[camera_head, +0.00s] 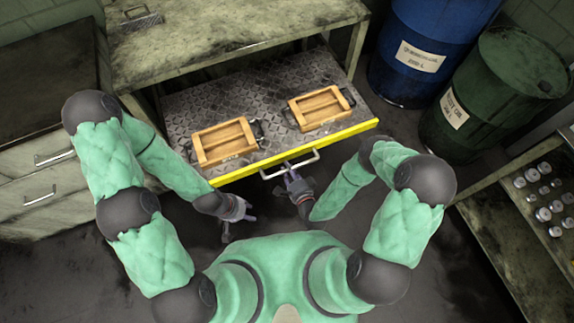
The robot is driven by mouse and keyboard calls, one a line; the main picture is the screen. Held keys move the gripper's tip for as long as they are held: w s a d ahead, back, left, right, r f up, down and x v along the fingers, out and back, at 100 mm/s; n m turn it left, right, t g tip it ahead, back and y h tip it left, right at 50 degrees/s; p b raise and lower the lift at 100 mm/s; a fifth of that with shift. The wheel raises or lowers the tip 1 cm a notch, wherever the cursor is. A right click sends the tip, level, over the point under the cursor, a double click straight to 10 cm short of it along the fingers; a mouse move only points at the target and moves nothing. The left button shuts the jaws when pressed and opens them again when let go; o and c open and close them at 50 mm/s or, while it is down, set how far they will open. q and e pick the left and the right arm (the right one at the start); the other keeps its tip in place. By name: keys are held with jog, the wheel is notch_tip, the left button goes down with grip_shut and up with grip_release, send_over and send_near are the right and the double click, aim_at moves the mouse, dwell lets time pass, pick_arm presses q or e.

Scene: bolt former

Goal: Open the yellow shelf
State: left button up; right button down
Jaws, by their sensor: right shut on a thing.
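The yellow shelf is a pulled-out drawer with a diamond-plate bed and a yellow front edge (345,133). It sticks out from under the workbench. A silver bar handle (289,164) is on the middle of its front. My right gripper (290,174) is at this handle and shut on it; the fingertips are small in the view. My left gripper (245,213) is in front of the shelf's left corner, apart from it and from the handle. Its fingers are too small to tell open from shut. Two wooden trays, the left one (224,142) and the right one (319,107), lie on the shelf.
The dirty workbench top (220,40) is above and behind the shelf. A grey drawer cabinet (45,170) stands left. A blue drum (425,45) and a green drum (500,95) stand right. A rack with metal parts (530,230) is at far right. Floor shows in front.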

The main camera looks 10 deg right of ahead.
jog(key=shift+s, duration=0.2)
jog(key=c, duration=1.1)
grip_release()
jog(key=shift+o, duration=0.2)
jog(key=shift+s, duration=0.1)
jog(key=v, duration=0.7)
jog(key=shift+s+d, duration=0.1)
